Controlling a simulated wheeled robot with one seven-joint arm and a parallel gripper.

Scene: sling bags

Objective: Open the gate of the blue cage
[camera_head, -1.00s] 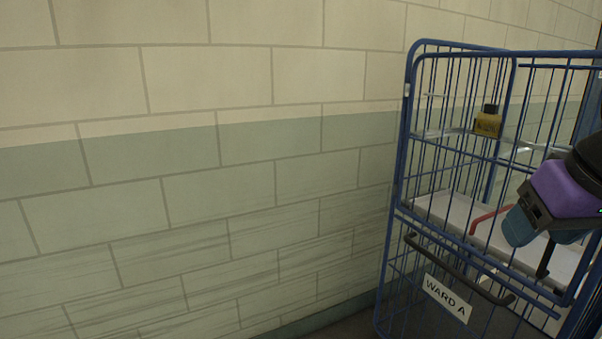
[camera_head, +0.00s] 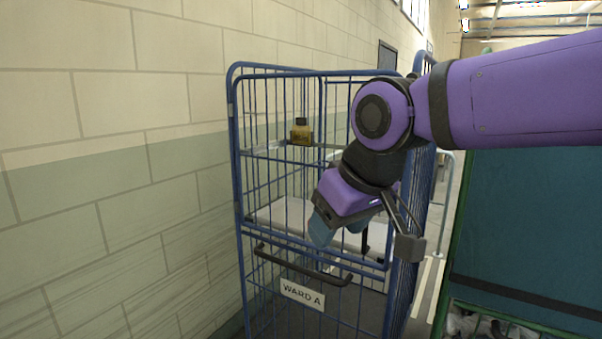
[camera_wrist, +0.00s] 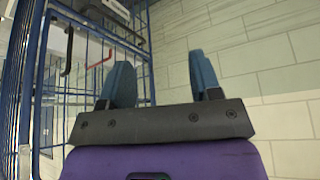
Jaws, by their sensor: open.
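The blue cage (camera_head: 236,160) stands against the wall in the middle of the head view. Its front has blue wire bars, a black handle bar (camera_head: 290,264) and a white "WARD A" label (camera_head: 302,293). The upper front looks open above the mid-height rail. My gripper (camera_head: 322,232) has teal fingers, open and empty, and appears in front of the cage's upper front, just above the handle in the picture. Its exact distance from the bars is unclear. In the wrist view the open fingers (camera_wrist: 163,78) point toward the wall, with cage bars (camera_wrist: 30,80) to the left.
A pale shelf (camera_head: 275,212) lies inside the cage. A green-framed, teal-covered cart (camera_head: 525,215) stands close on the right. The block wall (camera_head: 110,200) bounds the left. A narrow floor strip shows between cage and cart.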

